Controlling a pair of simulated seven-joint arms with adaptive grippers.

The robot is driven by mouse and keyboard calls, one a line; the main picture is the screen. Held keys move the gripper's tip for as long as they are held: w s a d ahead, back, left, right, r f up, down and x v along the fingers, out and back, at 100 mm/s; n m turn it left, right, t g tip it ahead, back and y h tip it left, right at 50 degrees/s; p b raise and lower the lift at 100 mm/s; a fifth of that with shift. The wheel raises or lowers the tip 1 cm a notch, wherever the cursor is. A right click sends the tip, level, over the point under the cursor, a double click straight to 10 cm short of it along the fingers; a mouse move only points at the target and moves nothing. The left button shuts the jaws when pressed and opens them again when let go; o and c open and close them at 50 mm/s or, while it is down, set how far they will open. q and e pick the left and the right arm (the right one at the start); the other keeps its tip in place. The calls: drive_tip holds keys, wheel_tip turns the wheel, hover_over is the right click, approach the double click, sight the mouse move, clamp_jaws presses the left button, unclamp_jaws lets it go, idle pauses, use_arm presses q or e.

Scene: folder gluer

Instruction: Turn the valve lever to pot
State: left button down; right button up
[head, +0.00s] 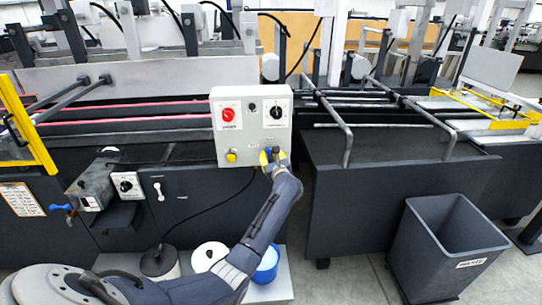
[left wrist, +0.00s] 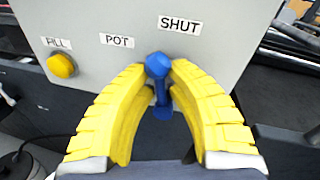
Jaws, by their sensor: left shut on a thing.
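A blue lever (left wrist: 158,80) sits on the front of a light grey control box (head: 250,110), at its lower right. In the left wrist view its round end lies below the gap between the POT label (left wrist: 117,40) and the SHUT label (left wrist: 179,23); its shaft runs downward. The FILL label (left wrist: 55,43) is further left. My left gripper (left wrist: 160,95) has its yellow fingers shut on the lever. In the head view the gripper (head: 273,158) hides most of the lever. My right gripper is not in view.
A yellow button (left wrist: 62,66) is left of the lever, under FILL. The box also has a red knob (head: 228,115) and a black dial (head: 277,113). A grey bin (head: 445,250) stands at right.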

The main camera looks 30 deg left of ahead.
use_arm(q)
drive_tip(key=shift+s+a+f+n+h, duration=0.2)
drive_tip(key=shift+a+n+h, duration=0.1)
drive_tip(key=shift+n, duration=0.7)
drive_tip(key=shift+s+a+f+n+h, duration=0.15)
drive_tip(key=shift+s+a+n, duration=0.15)
drive_tip(key=shift+n, duration=0.7)
drive_tip(key=shift+s+a+f+n+h, duration=0.2)
drive_tip(key=shift+a+n+h, duration=0.1)
drive_tip(key=shift+n, duration=0.7)
drive_tip(key=c, duration=1.2)
unclamp_jaws()
drive_tip(key=shift+o, duration=0.2)
drive_tip(key=v, duration=1.2)
drive_tip(key=shift+w, duration=0.1)
